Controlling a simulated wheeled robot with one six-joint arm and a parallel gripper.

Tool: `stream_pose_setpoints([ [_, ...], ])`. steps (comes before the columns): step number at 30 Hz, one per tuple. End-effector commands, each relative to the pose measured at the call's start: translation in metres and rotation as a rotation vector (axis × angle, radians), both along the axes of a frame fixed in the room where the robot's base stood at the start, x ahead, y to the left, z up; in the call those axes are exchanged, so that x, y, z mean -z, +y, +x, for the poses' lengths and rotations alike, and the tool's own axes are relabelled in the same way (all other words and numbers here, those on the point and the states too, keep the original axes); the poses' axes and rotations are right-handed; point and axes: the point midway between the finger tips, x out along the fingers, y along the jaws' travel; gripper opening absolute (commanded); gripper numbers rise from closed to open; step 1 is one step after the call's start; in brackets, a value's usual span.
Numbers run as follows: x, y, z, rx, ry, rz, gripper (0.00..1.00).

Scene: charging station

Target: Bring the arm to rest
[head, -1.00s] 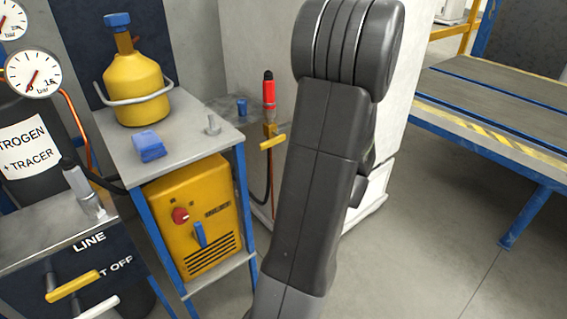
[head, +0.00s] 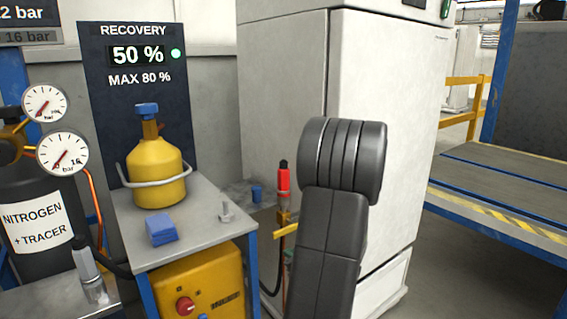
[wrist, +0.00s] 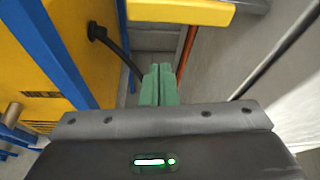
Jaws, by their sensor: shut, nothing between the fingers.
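My gripper (wrist: 159,85) shows in the wrist view with its two green fingers together and nothing between them. It points down toward the gap between the yellow machine and the pale cabinet. A yellow bar (wrist: 180,11) crosses the top of that view, beyond the fingertips and apart from them in the picture.
A grey cart (head: 205,240) at left carries a yellow cylinder (head: 158,178) and a blue block (head: 161,229), above a yellow machine (head: 215,275). A platform (head: 500,190) lies at right. A nitrogen bottle (head: 35,215) stands far left.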

Motion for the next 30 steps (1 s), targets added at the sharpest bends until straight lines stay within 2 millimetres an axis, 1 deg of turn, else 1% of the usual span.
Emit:
stream_pose_setpoints([
  [1,0.006,0.007,0.008,-0.004,-0.001,0.001,0.0],
  [3,0.01,0.015,0.019,-0.003,0.0,0.0,0.0],
  [4,0.004,0.017,0.021,-0.003,-0.003,0.001,0.0],
  [6,-0.011,0.017,0.019,0.0,-0.006,0.001,0.0],
  [13,-0.029,0.021,0.017,0.002,-0.009,0.003,0.0],
  [18,-0.033,0.022,0.017,0.002,-0.011,0.003,0.0],
  [30,-0.033,0.023,0.016,0.0,-0.014,0.002,0.0],
])
